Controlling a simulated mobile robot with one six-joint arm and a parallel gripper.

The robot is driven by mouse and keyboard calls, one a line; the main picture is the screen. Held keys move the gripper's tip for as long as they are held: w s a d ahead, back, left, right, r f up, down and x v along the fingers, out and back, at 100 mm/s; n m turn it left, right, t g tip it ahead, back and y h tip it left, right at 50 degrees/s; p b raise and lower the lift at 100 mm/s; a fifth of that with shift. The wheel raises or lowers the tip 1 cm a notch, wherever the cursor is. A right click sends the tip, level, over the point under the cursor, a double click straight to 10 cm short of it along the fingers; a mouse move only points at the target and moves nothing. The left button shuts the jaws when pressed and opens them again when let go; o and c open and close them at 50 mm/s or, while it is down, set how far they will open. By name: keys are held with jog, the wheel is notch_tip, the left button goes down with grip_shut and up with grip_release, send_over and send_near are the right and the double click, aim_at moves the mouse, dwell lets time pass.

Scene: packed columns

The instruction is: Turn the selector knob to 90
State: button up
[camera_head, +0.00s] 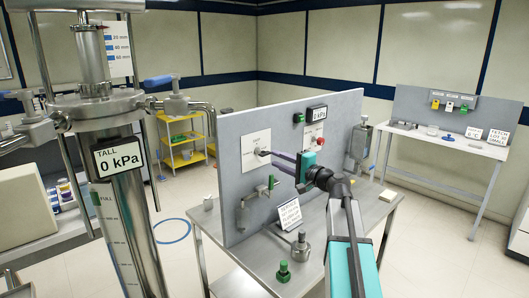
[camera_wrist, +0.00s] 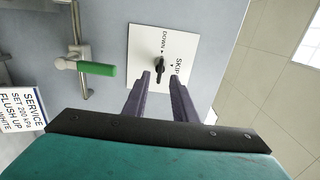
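The selector knob (camera_wrist: 159,67) is a small black pointer knob on a white plate (camera_wrist: 139,45) fixed to the upright grey panel. The plate reads DOWN and SKIP; I see no 90 on it. My gripper (camera_wrist: 161,77) is open, with its two dark fingertips on either side of the knob's lower end, a gap left on each side. I cannot tell whether the tips reach past the knob's face. In the head view my gripper (camera_head: 271,155) points at the white plate (camera_head: 254,140), and its fingers partly cover the knob.
Left of the plate is a green-handled valve (camera_wrist: 97,69) on a pipe. A service sign (camera_head: 289,214), a green-topped part (camera_head: 283,271) and a metal fitting (camera_head: 301,246) stand on the bench. The panel shows a 0 kPa display (camera_head: 235,115). A tall steel column (camera_head: 130,215) stands left.

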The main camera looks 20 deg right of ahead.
aim_at(265, 153)
jog(key=p+x, duration=0.2)
jog(key=x, duration=0.5)
jog(key=shift+w+p, duration=0.25)
jog(key=shift+p, duration=0.05)
jog(key=shift+c, duration=0.3)
grip_shut()
